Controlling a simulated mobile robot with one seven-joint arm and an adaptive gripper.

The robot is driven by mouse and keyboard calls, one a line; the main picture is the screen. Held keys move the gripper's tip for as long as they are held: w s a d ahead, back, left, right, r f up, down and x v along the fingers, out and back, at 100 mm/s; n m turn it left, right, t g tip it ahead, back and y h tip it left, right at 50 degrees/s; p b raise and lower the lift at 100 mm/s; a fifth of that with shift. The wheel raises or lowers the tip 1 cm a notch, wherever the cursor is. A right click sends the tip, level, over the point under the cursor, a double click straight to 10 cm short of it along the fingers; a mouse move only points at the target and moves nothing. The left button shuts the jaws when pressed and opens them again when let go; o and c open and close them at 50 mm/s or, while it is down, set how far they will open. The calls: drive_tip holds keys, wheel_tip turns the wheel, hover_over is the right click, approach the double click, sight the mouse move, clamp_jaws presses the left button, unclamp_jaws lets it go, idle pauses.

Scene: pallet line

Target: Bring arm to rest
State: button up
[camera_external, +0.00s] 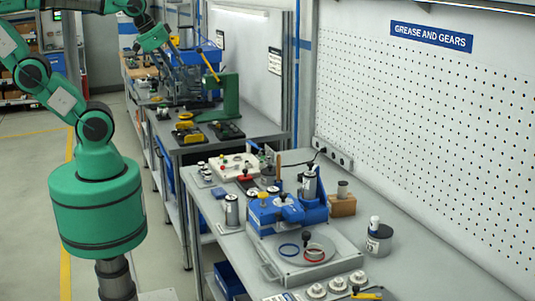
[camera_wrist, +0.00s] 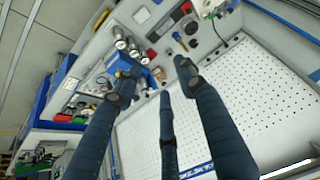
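My green arm (camera_external: 97,190) stands at the left of the external view. It reaches up and bends over toward the back, partly cut off by the top edge. Its wrist is near the top, in front of the far benches. The fingers there are hard to make out against the clutter. In the wrist view, my gripper (camera_wrist: 156,70) shows long dark blue fingers spread apart with a clear gap between them. Nothing is held between them. The bench and pegboard show beyond the fingers, tilted in the picture.
A near bench (camera_external: 420,262) holds a blue machine (camera_external: 285,212), a grey canister (camera_external: 379,240) and small parts. A far bench (camera_external: 255,128) carries a green press (camera_external: 228,97). A pegboard wall (camera_external: 430,120) bounds the right side. Open floor (camera_external: 30,200) lies left.

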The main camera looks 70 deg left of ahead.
wheel_tip(320, 180, down, 10)
drive_tip(key=b, duration=0.9)
drive_tip(key=shift+f, duration=0.2)
idle(0.5)
